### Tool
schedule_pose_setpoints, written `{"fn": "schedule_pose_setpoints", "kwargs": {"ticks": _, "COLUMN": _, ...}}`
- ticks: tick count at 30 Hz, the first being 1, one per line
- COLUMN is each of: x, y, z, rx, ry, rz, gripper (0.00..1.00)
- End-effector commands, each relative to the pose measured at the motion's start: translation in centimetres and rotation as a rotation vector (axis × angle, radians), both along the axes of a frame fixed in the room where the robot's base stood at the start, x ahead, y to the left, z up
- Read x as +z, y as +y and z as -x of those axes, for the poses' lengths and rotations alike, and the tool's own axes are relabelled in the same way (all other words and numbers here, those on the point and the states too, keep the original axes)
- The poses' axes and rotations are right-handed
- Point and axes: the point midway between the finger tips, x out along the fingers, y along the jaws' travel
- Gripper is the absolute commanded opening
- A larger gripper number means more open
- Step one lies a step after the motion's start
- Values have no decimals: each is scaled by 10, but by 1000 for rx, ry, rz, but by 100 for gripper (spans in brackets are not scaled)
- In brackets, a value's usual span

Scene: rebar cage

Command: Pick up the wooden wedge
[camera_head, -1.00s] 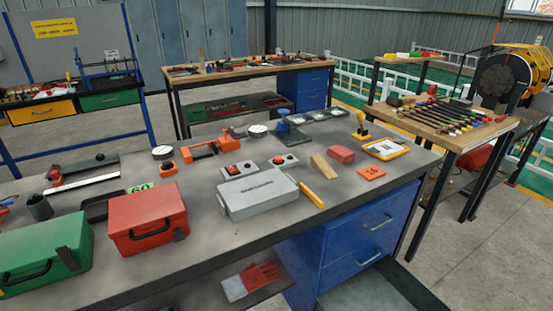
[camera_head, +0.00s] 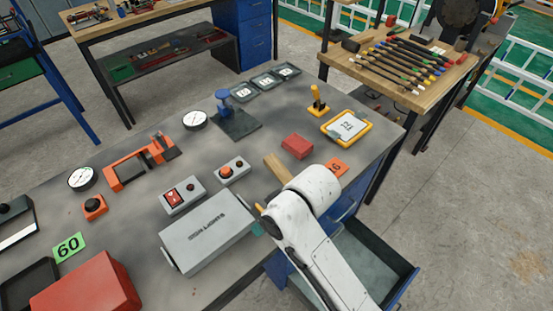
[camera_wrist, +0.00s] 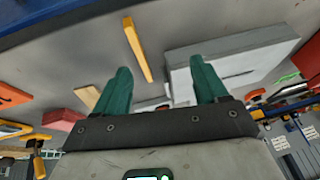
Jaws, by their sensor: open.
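The wooden wedge (camera_head: 278,167) lies on the grey bench top in the head view, partly covered by my white arm. It also shows in the wrist view (camera_wrist: 88,97), left of my gripper and partly behind its left finger. My gripper (camera_wrist: 161,70) has green fingers spread apart with nothing held between them. In the head view only a bit of green finger shows beside my arm, near the front edge of the bench.
A grey case (camera_head: 207,237) lies left of my arm. A yellow handle (camera_wrist: 138,50) lies near the fingers. A drawer (camera_head: 372,262) stands open below.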

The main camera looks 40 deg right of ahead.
Motion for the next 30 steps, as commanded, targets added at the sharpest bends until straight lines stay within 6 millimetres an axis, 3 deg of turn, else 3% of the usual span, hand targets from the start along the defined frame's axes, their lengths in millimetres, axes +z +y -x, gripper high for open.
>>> {"fn": "schedule_pose_setpoints", "kwargs": {"ticks": 8, "x": 14, "y": 0, "z": -80, "rx": 27, "ry": 80, "rz": -49, "gripper": 72}}
{"fn": "schedule_pose_setpoints", "kwargs": {"ticks": 15, "x": 36, "y": -49, "z": -131, "rx": 17, "ry": 210, "rz": 5, "gripper": 72}}
{"fn": "schedule_pose_setpoints", "kwargs": {"ticks": 24, "x": 57, "y": -128, "z": -146, "rx": -57, "ry": 370, "rz": 105, "gripper": 72}}
{"fn": "schedule_pose_setpoints", "kwargs": {"ticks": 30, "x": 58, "y": -145, "z": -145, "rx": -76, "ry": 405, "rz": 125, "gripper": 72}}
